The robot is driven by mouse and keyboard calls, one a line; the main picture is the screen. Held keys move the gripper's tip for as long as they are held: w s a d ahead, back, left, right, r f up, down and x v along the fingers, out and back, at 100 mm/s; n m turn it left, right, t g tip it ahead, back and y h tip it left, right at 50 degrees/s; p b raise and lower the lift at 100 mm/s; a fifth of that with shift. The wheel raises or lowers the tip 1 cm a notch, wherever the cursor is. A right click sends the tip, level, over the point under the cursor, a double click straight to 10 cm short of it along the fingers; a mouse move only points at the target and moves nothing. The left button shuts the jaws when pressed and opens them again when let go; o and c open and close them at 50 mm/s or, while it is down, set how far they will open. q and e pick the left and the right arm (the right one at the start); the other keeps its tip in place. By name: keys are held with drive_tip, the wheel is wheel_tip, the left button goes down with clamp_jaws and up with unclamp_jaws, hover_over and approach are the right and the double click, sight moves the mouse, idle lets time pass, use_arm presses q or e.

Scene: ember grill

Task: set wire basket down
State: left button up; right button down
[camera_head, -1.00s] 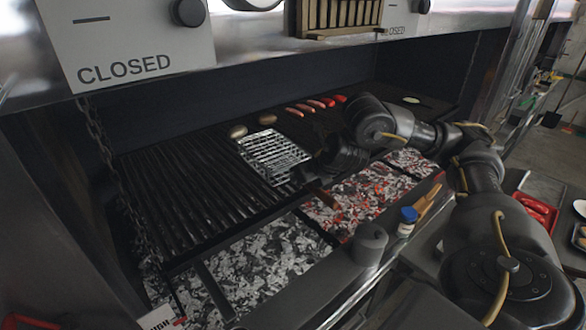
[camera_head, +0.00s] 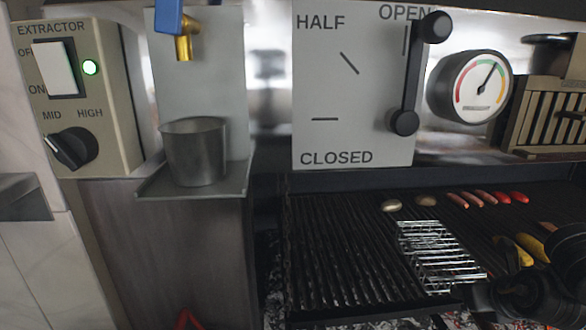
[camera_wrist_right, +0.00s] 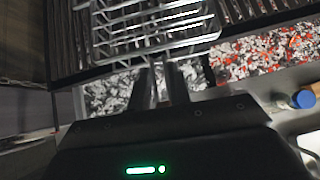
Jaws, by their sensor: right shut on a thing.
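The wire basket (camera_head: 430,250) is a shiny metal grid over the right part of the dark grill grate (camera_head: 340,245). It also fills the top of the right wrist view (camera_wrist_right: 150,30). My right gripper (camera_head: 472,292) reaches in from the lower right at the basket's near end. In the right wrist view its two fingers (camera_wrist_right: 163,80) are shut on the basket's near end. I cannot tell whether the basket touches the bars or hangs just above them. My left gripper is not in view.
Two brown round items (camera_head: 408,205), several sausages (camera_head: 470,199) and red pieces (camera_head: 512,197) lie at the back of the grate. Yellow food (camera_head: 530,246) lies right of the basket. The grate's left side is bare. Embers (camera_wrist_right: 265,45) glow in front. A metal cup (camera_head: 195,152) stands on a left shelf.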

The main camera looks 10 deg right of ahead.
drive_tip(key=shift+r, duration=0.15)
drive_tip(key=w+a+f+b, duration=0.5)
drive_tip(key=a+f+b, duration=0.3)
drive_tip(key=a+f, duration=0.3)
drive_tip(key=w+a+r+n+y+b, duration=0.1)
drive_tip(key=w+a+r+b, duration=0.3)
drive_tip(key=a+b, duration=0.2)
drive_tip(key=shift+w+a+r, duration=0.15)
drive_tip(key=shift+a+r, duration=0.2)
drive_tip(key=shift+a, duration=0.7)
